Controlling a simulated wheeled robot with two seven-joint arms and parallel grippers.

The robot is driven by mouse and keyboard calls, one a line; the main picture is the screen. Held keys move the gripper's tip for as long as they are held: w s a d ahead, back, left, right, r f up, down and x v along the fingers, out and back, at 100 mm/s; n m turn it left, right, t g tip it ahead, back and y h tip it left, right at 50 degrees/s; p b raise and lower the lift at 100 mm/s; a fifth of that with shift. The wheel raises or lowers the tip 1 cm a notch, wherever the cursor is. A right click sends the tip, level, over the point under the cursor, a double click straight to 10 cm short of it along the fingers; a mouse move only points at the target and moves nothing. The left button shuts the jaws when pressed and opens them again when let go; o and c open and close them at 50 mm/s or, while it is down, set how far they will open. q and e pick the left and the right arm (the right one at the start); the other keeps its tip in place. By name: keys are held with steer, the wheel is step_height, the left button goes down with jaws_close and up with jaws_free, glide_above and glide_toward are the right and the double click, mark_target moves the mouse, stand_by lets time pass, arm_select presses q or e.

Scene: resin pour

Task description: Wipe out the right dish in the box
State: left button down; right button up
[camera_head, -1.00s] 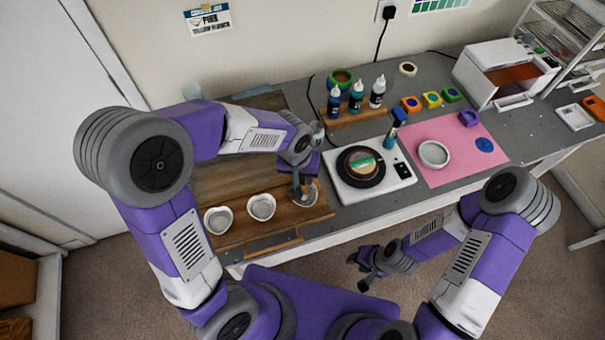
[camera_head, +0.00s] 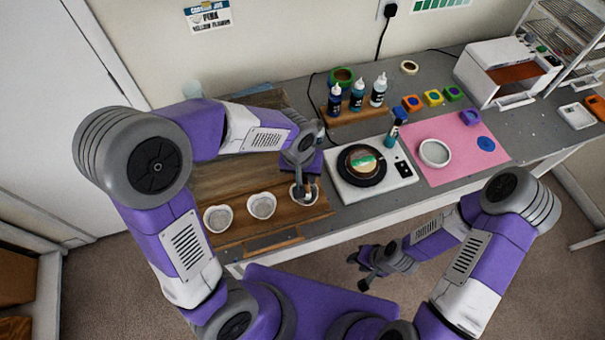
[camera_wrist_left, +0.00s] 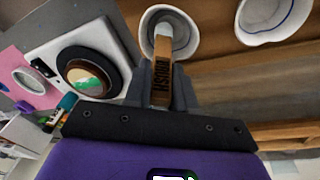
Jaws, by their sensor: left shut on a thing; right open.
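Three small white dishes stand in a row in the wooden box (camera_head: 255,242): the left dish (camera_head: 218,219), the middle dish (camera_head: 262,205) and the right dish (camera_head: 312,198). My left gripper (camera_head: 301,185) is over the right dish and hides part of it. In the left wrist view my left gripper (camera_wrist_left: 160,92) is shut on a wooden-handled brush (camera_wrist_left: 161,78) with dark lettering. The brush's pale head reaches into the right dish (camera_wrist_left: 183,32); whether it touches the bottom I cannot tell. My right gripper (camera_head: 360,270) is open and empty, in front of the table.
A white turntable unit (camera_head: 343,189) with a black disc stands right of the box. Beyond it are a pink mat (camera_head: 460,147) with a white ring-like dish (camera_head: 434,153), and several bottles on a wooden rack (camera_head: 350,116) behind.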

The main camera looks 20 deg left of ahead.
arm_select(q)
steer(key=shift+w+a+f, duration=0.1)
steer(key=shift+w+a, duration=0.2)
steer(key=shift+w, duration=0.1)
steer(key=shift+s+a, duration=0.1)
steer(key=shift+a, duration=0.15)
steer(key=shift+s+a, duration=0.1)
steer(key=shift+s, duration=0.15)
steer(key=shift+s+d+b, duration=0.25)
steer(key=shift+s+b, duration=0.05)
steer(key=shift+d, duration=0.3)
steer(key=shift+w+d, duration=0.1)
steer(key=shift+w, duration=0.55)
steer(key=shift+a, duration=0.45)
steer(key=shift+s+a, duration=0.2)
steer(key=shift+s, duration=0.15)
steer(key=shift+s+d+b, duration=0.25)
steer(key=shift+s+b, duration=0.05)
steer(key=shift+b, duration=0.05)
steer(key=shift+d, duration=0.3)
steer(key=shift+w+d, duration=0.15)
steer(key=shift+w, duration=0.25)
steer(key=shift+w+a, duration=0.2)
steer(key=shift+a, duration=0.35)
steer(key=shift+s+d, duration=0.2)
steer(key=shift+s, duration=0.1)
